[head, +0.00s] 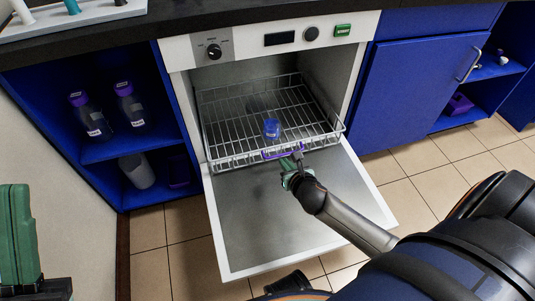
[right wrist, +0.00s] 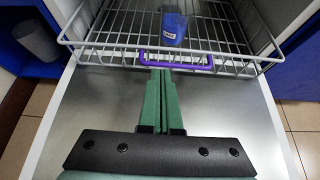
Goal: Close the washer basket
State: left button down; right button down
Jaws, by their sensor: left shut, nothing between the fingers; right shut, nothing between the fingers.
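The washer basket (head: 214,153) is a wire rack pulled partly out of the washer, over its lowered door (head: 285,210). A purple handle (head: 270,155) is on the basket's front edge; it also shows in the right wrist view (right wrist: 177,54). A blue labelled cup (head: 271,128) stands in the basket, also in the right wrist view (right wrist: 174,28). My right gripper (head: 297,160) is shut and empty, its green fingertips at the basket's front by the handle; I cannot tell whether they touch it. My left gripper (head: 20,235) is shut and empty at the far left, away from the washer.
The washer panel (head: 270,40) has a knob, a display and a green button. Open blue shelves with purple-capped bottles (head: 90,117) stand to the left. A closed blue cabinet (head: 418,95) is to the right. The tiled floor (head: 165,245) around the door is clear.

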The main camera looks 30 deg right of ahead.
aim_at(273, 149)
jog(key=b+x, duration=0.5)
jog(key=x, duration=0.5)
jog(key=shift+f+b, duration=0.15)
jog(key=shift+b, duration=0.15)
